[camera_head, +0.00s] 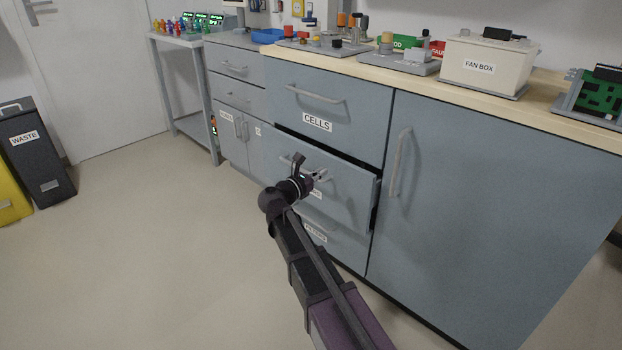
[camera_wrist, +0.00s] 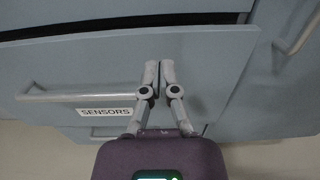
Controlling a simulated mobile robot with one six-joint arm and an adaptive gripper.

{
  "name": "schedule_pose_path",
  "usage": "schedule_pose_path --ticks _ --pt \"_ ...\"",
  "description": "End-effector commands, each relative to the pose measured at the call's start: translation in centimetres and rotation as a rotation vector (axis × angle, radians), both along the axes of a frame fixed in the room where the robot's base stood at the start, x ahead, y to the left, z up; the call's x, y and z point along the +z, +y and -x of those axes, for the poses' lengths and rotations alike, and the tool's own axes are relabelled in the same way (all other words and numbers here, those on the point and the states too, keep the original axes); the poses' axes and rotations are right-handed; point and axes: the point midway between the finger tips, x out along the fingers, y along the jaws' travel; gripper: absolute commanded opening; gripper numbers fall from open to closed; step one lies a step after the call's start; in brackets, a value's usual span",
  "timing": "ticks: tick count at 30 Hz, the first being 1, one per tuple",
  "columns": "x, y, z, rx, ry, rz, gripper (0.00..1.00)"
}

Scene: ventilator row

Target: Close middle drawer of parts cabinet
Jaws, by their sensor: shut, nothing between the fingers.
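The grey-blue parts cabinet (camera_head: 420,240) stands in the middle of the head view. Its middle drawer (camera_head: 350,195) sticks out a little, with a dark gap above it and at its right edge. In the wrist view the drawer front (camera_wrist: 200,75) carries a SENSORS label and a bar handle (camera_wrist: 60,97). My gripper (camera_head: 320,175) is at the drawer front, by the handle. In the wrist view my gripper (camera_wrist: 159,68) is shut and empty, with its fingertips in front of the drawer face, right of the label. I cannot tell if they touch.
The CELLS drawer (camera_head: 330,108) above looks shut. A tall door (camera_head: 480,190) with a vertical handle is at right. The wooden worktop (camera_head: 545,85) holds a FAN BOX (camera_head: 487,65). The floor (camera_head: 150,240) at left is clear up to the WASTE bin (camera_head: 35,150).

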Motion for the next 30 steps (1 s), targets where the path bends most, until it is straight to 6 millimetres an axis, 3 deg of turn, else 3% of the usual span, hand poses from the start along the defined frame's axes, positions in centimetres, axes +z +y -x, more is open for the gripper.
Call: schedule_pose_path --ticks 12,30 --pt "0.0 -3.7 -3.7 -0.001 0.000 0.000 0.00" --pt "0.0 -4.2 -4.2 0.001 0.000 0.000 0.00"
